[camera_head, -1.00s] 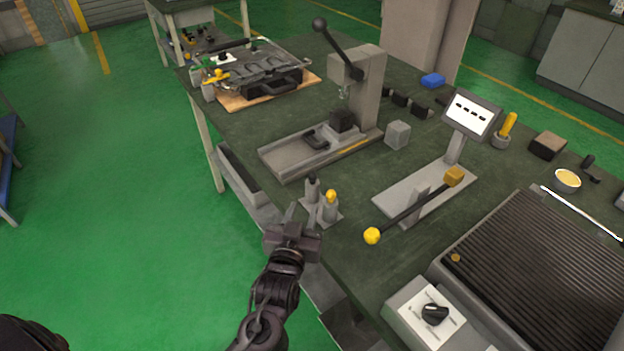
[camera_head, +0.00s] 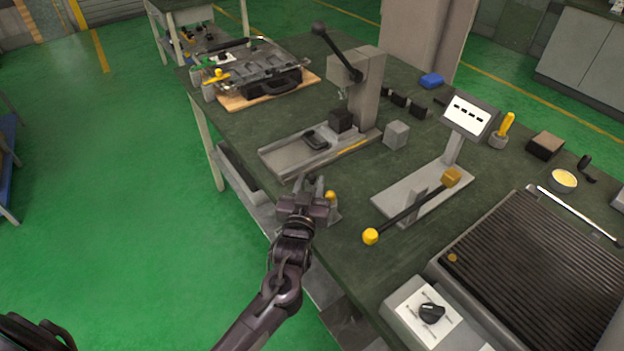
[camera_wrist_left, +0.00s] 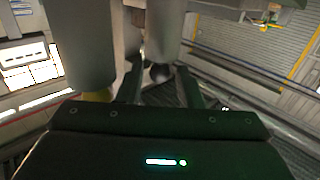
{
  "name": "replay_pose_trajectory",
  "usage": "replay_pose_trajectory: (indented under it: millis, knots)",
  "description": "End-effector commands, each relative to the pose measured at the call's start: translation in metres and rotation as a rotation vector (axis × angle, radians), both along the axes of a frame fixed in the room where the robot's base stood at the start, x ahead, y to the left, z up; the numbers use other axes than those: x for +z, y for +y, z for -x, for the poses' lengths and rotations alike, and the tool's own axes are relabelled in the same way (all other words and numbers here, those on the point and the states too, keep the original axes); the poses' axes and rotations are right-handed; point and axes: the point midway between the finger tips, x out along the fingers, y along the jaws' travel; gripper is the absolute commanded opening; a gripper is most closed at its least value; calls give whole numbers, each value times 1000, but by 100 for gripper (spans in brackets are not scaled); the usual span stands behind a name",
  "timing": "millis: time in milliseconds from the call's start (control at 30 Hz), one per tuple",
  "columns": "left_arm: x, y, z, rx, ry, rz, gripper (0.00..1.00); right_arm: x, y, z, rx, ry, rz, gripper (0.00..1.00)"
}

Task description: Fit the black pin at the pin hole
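The black pin's dark tip (camera_wrist_left: 160,73) shows in the left wrist view at the end of a grey cylinder (camera_wrist_left: 163,35). My left gripper (camera_head: 308,184) is at the small pin stand at the table's front edge. In the left wrist view its fingers (camera_wrist_left: 160,85) are apart, one on each side of the dark tip, with visible gaps. In the head view the gripper mostly hides the black pin. The yellow-tipped pin (camera_head: 331,196) stands just right of the gripper; its grey holder (camera_wrist_left: 82,45) is close to the left finger. I cannot make out the pin hole. My right gripper is out of view.
A lever press (camera_head: 365,90) with a grey base stands behind the gripper. To the right are a plate with a yellow-knobbed lever (camera_head: 370,236), a small display (camera_head: 469,115) and a ribbed dark panel (camera_head: 540,270).

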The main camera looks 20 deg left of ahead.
Motion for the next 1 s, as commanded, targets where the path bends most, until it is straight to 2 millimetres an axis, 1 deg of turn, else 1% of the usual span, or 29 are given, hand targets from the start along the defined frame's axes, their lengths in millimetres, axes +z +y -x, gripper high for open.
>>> replay_pose_trajectory:
  millis: [33, 200, 300, 533, 667, 767, 867, 1000]
  knots:
    - [0, 0, 0, 0, 0, 0, 33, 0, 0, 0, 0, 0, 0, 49]
    - [0, 0, 0, 0, 0, 0, 10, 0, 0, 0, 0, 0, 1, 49]
    - [0, 0, 0, 0, -1, 0, 0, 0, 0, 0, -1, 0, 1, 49]
    - [1, 0, 0, 0, -1, 1, 0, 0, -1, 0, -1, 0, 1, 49]
    - [7, 0, 0, 0, -2, 2, 0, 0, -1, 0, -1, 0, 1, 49]
    - [17, 0, 0, 0, -3, 2, 0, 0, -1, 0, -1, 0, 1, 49]
    - [32, 0, 0, 0, -4, 2, 0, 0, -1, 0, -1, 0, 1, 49]
    - [61, 0, 0, -1, -6, 3, 0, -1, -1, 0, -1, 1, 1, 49]
